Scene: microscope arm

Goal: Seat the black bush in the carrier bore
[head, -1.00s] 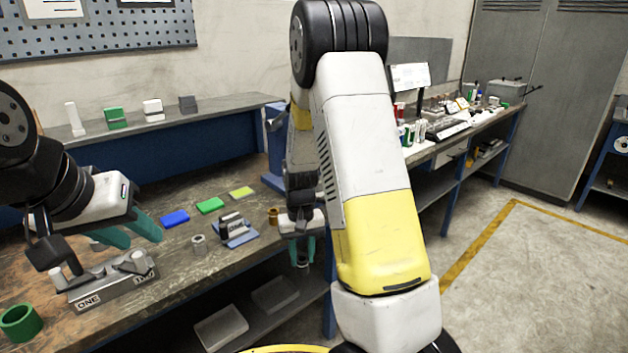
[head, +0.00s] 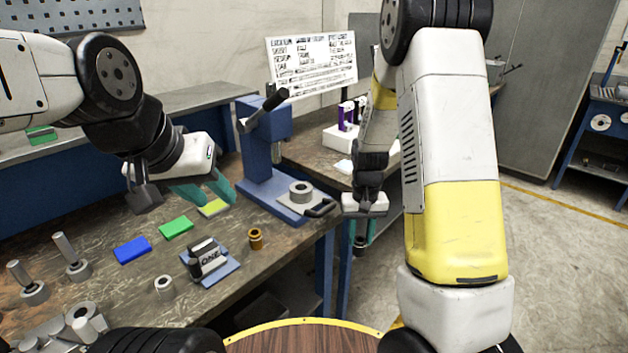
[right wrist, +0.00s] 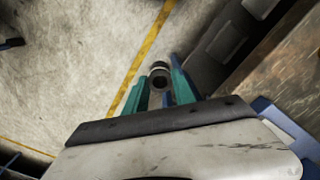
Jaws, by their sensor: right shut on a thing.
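My right gripper (head: 362,228) hangs past the bench's right end, beside the blue press. It is shut on a small dark ring-like piece, the black bush (head: 360,244), which sticks out below the teal fingers. In the right wrist view the bush (right wrist: 160,77) shows its round open end between the fingertips (right wrist: 162,85), over the floor. The carrier (head: 301,190) appears to be the grey ring-shaped part on the press's base plate, left of my right gripper. My left gripper (head: 205,194) is over the bench with its teal fingers apart, near a yellow-green block, with nothing seen between them.
The blue press (head: 262,150) has a dark lever at its top. Grey posts stand at left.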

